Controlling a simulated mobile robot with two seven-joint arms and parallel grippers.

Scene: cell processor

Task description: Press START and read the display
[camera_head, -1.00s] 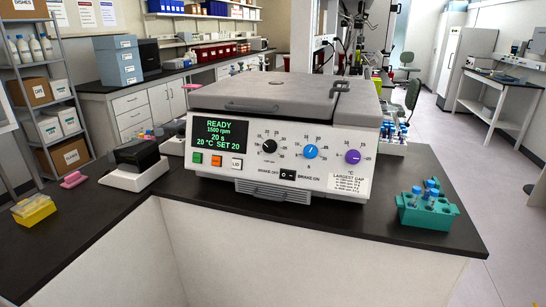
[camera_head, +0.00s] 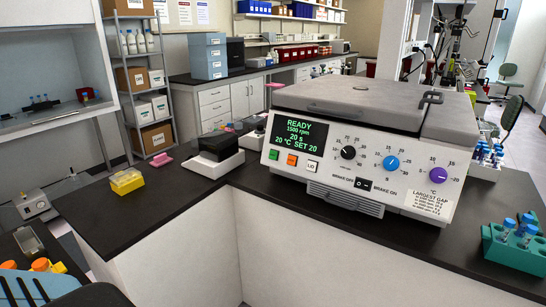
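The cell processor (camera_head: 370,150) is a light grey bench machine with a closed grey lid, standing on the dark bench right of centre. Its display (camera_head: 299,137) shows green text: READY, 1500 rpm, 20 s, 20 °C SET 20. Below the display are a green button (camera_head: 273,155), an orange button (camera_head: 292,160) and a white button marked LID (camera_head: 312,166). I cannot read a START label on any of them. Black, blue and purple knobs and a brake switch (camera_head: 363,184) sit to their right. Neither gripper is in view.
A black-topped device (camera_head: 215,148) stands left of the machine, with a yellow rack (camera_head: 127,181) and a pink item (camera_head: 162,161) further left. A teal tube rack (camera_head: 510,252) with blue-capped tubes is at right. The bench top (camera_head: 120,215) at front left is clear.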

